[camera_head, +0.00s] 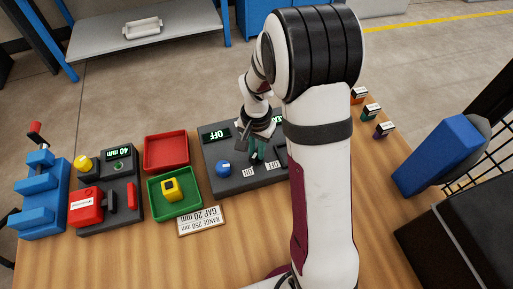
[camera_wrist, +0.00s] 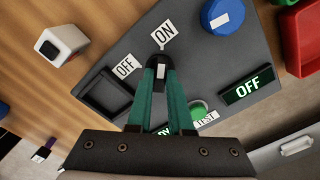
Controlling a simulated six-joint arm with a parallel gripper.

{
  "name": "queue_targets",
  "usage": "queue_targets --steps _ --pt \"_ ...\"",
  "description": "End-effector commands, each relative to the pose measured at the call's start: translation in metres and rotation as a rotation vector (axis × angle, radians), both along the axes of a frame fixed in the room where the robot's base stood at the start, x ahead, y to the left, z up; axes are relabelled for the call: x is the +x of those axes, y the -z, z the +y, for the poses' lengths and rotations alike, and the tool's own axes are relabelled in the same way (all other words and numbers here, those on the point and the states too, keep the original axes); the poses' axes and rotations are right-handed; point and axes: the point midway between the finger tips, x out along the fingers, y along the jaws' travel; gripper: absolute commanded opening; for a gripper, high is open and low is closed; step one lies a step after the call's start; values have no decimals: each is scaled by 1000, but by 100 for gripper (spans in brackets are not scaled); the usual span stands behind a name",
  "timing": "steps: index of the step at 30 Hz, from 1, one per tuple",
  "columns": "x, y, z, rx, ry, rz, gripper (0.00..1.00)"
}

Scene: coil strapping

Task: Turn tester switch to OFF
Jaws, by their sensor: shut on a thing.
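The tester (camera_head: 215,177) is a dark grey box on the wooden table; it fills much of the wrist view (camera_wrist: 215,60). Its ON label (camera_wrist: 164,33) and OFF label (camera_wrist: 125,67) lie close together on its top. My gripper (camera_wrist: 159,62), with green fingers and black tips, is shut on the small switch (camera_wrist: 161,46) beside these labels. The tips cover most of the switch, so its exact position is hard to tell. A lit display (camera_wrist: 248,86) on the tester reads OFF. In the head view my gripper (camera_head: 256,152) is over the tester, partly hidden by my arm.
A blue knob (camera_wrist: 222,15) and a green TEST button (camera_wrist: 203,108) are close by on the tester. Red (camera_head: 166,152) and green (camera_head: 174,194) trays stand left of it. A white block (camera_wrist: 62,43) is near the tester.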

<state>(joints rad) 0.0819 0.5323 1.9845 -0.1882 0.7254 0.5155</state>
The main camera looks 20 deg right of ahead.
Motion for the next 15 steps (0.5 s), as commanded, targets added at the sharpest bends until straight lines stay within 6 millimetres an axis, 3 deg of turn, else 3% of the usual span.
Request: queue_targets --steps 8,15 --pt "0 0 0 0 -63 0 0" --pt "0 0 0 1 -236 1 0"
